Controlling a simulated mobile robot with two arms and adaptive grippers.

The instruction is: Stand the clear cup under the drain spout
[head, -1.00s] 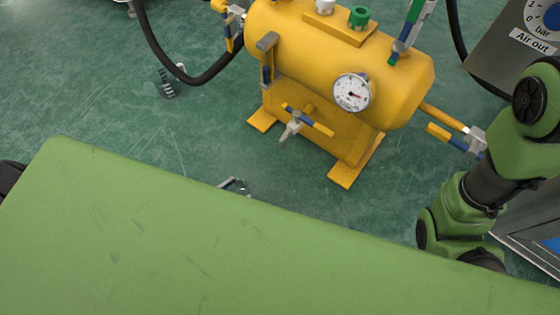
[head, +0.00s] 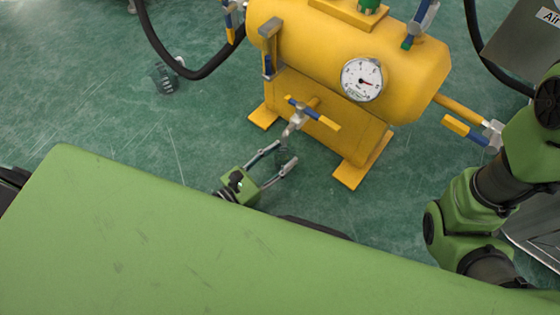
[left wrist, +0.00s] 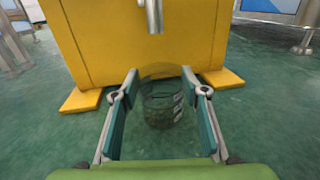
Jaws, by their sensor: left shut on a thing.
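The clear cup (left wrist: 162,105) is see-through and stands upright between the fingers of my left gripper (left wrist: 161,95) in the left wrist view. My left gripper also shows in the head view (head: 284,153), low in front of the yellow tank, shut on the cup, which is faint there. The drain spout (head: 291,130) hangs from the valve on the tank's front; its end shows above the cup in the left wrist view (left wrist: 154,18). The cup is close to the spout, but I cannot tell whether it is directly below. My right gripper is not in view.
The yellow tank (head: 330,75) stands on feet, one near the cup's right (head: 360,165). The spout's valve has a blue and yellow handle (head: 318,115). A black hose (head: 200,72) curves at left. The green floor (head: 110,110) is open to the left.

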